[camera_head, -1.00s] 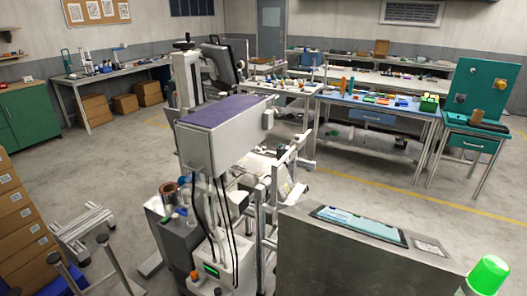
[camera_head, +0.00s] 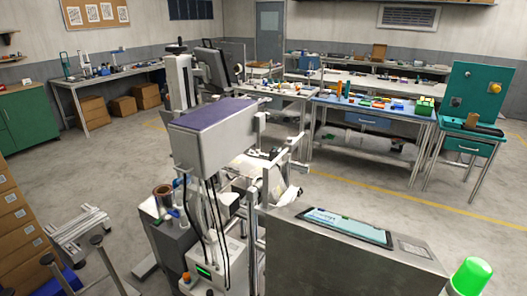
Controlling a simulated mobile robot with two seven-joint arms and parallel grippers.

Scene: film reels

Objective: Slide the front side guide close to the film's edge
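A machine with a grey box housing and purple top (camera_head: 215,118) stands in the middle of the view. Pale metal frame parts (camera_head: 256,195) stand on its right side. A small whitish piece (camera_head: 287,194) shows low among them, too small to name. I cannot make out the front side guide or the film's edge; the housing and the grey cabinet in front may hide them. Neither of my grippers can be made out in this view.
A grey metal cabinet with a screen (camera_head: 345,226) and a green lamp (camera_head: 471,277) fill the lower right. Cardboard boxes (camera_head: 20,225) and a low metal frame (camera_head: 80,228) stand at left. A blue workbench (camera_head: 372,108) is behind. Open floor (camera_head: 350,190) lies between.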

